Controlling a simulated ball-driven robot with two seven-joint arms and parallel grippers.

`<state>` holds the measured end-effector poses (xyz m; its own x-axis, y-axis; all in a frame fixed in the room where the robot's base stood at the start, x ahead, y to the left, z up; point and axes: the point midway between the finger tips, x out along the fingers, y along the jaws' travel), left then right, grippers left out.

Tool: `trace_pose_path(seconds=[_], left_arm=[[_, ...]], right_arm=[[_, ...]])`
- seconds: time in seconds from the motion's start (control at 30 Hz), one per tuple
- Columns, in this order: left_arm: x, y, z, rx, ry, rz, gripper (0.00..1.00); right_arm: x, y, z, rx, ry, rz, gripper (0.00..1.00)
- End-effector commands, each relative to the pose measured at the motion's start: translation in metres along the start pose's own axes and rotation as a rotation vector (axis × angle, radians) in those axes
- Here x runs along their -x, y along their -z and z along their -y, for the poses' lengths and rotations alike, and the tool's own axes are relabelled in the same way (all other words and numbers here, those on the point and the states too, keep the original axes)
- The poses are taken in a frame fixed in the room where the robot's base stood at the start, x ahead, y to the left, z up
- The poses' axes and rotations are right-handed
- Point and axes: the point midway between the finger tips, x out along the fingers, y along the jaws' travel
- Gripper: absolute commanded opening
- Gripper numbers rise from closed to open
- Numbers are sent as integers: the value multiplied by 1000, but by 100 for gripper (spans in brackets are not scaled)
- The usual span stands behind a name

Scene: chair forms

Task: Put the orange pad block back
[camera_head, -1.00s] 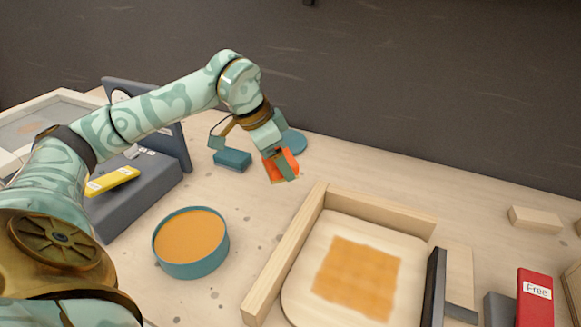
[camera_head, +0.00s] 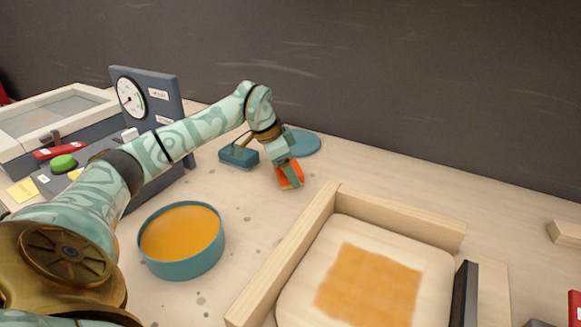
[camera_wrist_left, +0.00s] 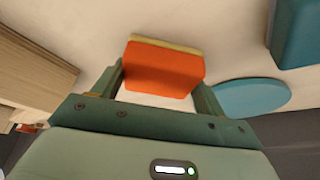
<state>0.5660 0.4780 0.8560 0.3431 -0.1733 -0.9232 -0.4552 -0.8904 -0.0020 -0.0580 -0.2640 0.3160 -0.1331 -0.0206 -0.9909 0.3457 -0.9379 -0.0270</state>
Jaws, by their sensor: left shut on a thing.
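The orange pad block (camera_head: 291,174) is between the fingers of my left gripper (camera_head: 289,178) in the head view, low over the table near the back. In the left wrist view the block (camera_wrist_left: 163,68) shows an orange body with a yellowish edge strip. My left gripper (camera_wrist_left: 160,80) is shut on it. I cannot tell if the block touches the table. A round teal disc (camera_head: 301,143) lies just behind the gripper; it also shows in the left wrist view (camera_wrist_left: 250,97). A teal block-shaped holder (camera_head: 239,158) sits to the left. My right gripper is not in view.
A teal bowl of orange paste (camera_head: 181,239) stands at the front left. A wooden frame (camera_head: 400,222) surrounds a board with an orange patch (camera_head: 369,283). A grey panel with a gauge (camera_head: 131,98) stands at the left.

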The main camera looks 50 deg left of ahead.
Motion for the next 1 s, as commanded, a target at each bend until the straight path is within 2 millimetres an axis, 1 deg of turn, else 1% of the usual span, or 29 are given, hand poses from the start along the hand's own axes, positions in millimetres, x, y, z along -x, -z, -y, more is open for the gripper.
trace_pose_path(seconds=[0.1, 0.27, 0.3, 0.37, 0.6, 0.7, 0.77, 0.8, 0.87, 0.93, 1.0], left_arm=[[2, 0, 0, -1, 1, 1, 54], [-1, -1, 0, -1, 0, 1, 54], [-1, -1, 0, -1, 0, 1, 78], [-1, -1, 0, -1, 0, 1, 94], [-1, -1, -1, -1, 0, 1, 94], [2, 1, 0, -1, 1, 0, 94], [12, 1, 0, -1, 2, -1, 94], [19, 2, 0, -2, 3, -2, 94], [34, 2, 0, -2, 4, -4, 94], [52, 3, 0, -3, 5, -6, 94], [70, 3, 0, -3, 6, -6, 94]], right_arm=[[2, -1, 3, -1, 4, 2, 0], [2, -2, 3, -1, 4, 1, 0], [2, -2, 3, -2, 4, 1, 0], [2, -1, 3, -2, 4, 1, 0], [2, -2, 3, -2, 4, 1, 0], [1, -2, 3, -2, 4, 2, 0], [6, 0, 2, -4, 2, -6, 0], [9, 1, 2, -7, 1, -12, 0], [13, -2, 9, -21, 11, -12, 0], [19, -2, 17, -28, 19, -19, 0], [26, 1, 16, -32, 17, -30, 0]])
